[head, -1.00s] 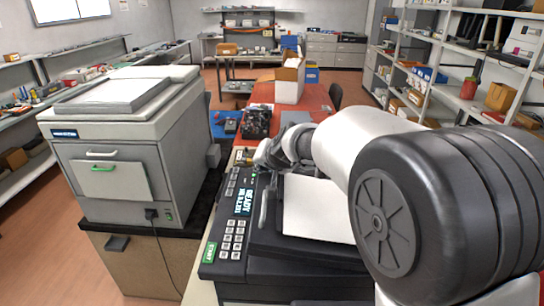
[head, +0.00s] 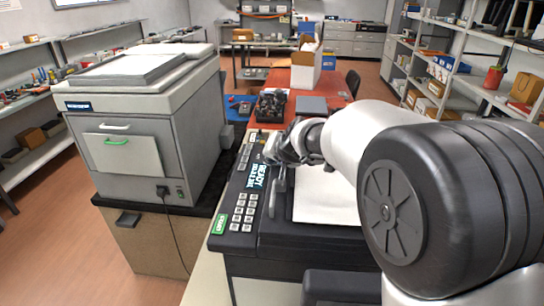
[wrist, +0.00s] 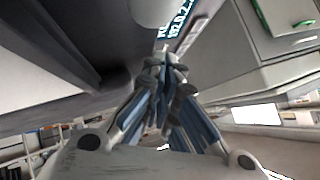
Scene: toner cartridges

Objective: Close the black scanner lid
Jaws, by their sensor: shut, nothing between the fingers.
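The black scanner (head: 300,238) stands in front of me, with a lit display and rows of grey keys at its left. A white flat surface (head: 325,198) shows on its top, partly behind my arm. A pale grey bar-like handle (head: 273,198) is between the keys and this surface. I cannot clearly make out the lid or its angle, as my arm covers the scanner's right side. My gripper (head: 270,150) is shut and empty over the far end of the control panel. In the wrist view its fingertips (wrist: 170,62) meet, close to the display.
A grey machine (head: 140,125) on a cabinet stands left of the scanner, beyond a narrow gap. Behind the scanner, a red table holds a black crate (head: 270,106) and a white box (head: 306,70). Shelves line both sides. Open floor lies at the lower left.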

